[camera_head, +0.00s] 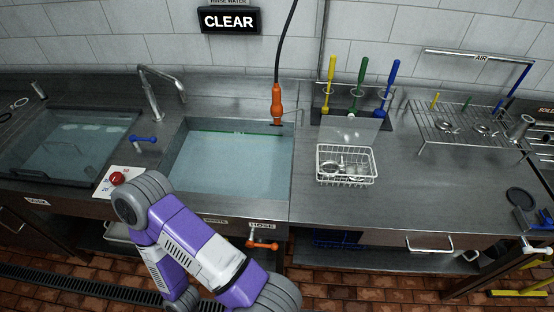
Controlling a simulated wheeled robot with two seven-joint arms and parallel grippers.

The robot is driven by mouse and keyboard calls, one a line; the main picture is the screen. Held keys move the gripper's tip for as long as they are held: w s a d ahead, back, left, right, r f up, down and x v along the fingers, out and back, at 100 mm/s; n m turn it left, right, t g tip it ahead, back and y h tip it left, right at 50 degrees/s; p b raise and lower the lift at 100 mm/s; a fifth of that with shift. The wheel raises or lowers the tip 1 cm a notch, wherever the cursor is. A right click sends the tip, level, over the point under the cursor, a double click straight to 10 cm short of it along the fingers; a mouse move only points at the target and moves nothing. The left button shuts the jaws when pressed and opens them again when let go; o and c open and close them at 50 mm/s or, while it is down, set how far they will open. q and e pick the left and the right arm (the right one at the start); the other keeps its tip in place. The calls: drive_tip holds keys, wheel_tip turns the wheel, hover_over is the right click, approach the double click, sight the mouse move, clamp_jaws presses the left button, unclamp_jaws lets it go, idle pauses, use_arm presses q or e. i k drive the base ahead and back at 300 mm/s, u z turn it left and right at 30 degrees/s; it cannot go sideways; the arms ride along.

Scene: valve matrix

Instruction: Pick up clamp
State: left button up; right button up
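I cannot single out the clamp with certainty. Small metal parts (345,170) lie in a white wire basket (347,181) on the steel counter, too small to identify. Other small metal parts (446,126) sit on the wire rack (425,108) at the right. A purple and grey arm of mine reaches up from the bottom, in front of the counter edge, and covers part of it. Neither of my grippers shows in this view.
Two water-filled basins (228,165) (70,150) are set into the counter. A red button (117,178) is near my arm. An orange hose nozzle (277,102) hangs behind. Coloured brushes (356,90) stand at the back. The counter (345,215) before the basket is clear.

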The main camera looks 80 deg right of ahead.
sight(340, 167)
drive_tip(key=u, duration=0.25)
drive_tip(key=k, duration=1.15)
drive_tip(key=z, duration=1)
